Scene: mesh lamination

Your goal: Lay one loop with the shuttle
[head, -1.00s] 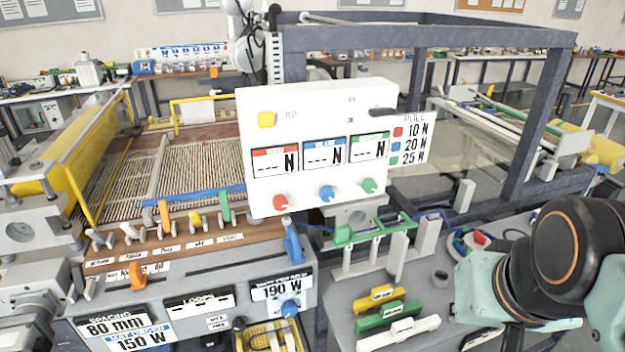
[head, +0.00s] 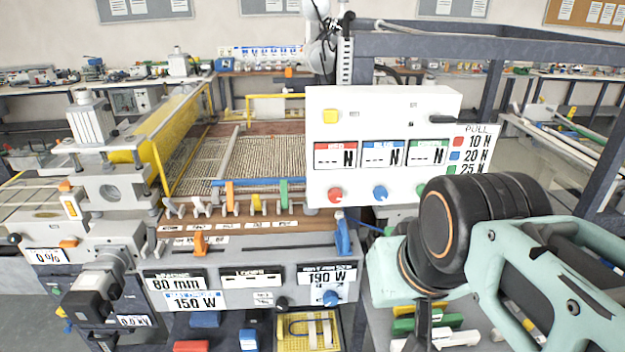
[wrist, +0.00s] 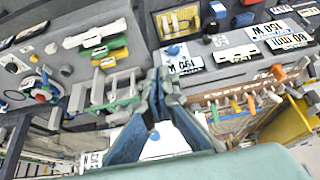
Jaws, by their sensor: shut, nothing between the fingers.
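My gripper (wrist: 165,88) is shut and empty in the wrist view, its dark fingers meeting above the console's right end. Labelled bars, possibly shuttles, lie on the bench: white (wrist: 97,34), green (wrist: 104,50) and yellow (wrist: 110,62). In the head view my arm partly covers the green bar (head: 415,324) and white bar (head: 436,340). A blue upright piece (head: 343,237) stands at the console's right end, with a blue strand running right from it. Coloured hooks (head: 257,203) line the mesh's front edge. I cannot tell which piece is the shuttle.
A white pull panel (head: 382,146) with three blank N displays stands over the bench. The console (head: 240,272) reads 80 mm, 150 W and 190 W. A green-topped rack (wrist: 117,104) stands left of my fingers in the wrist view. A yellow tray (head: 284,344) sits below the console.

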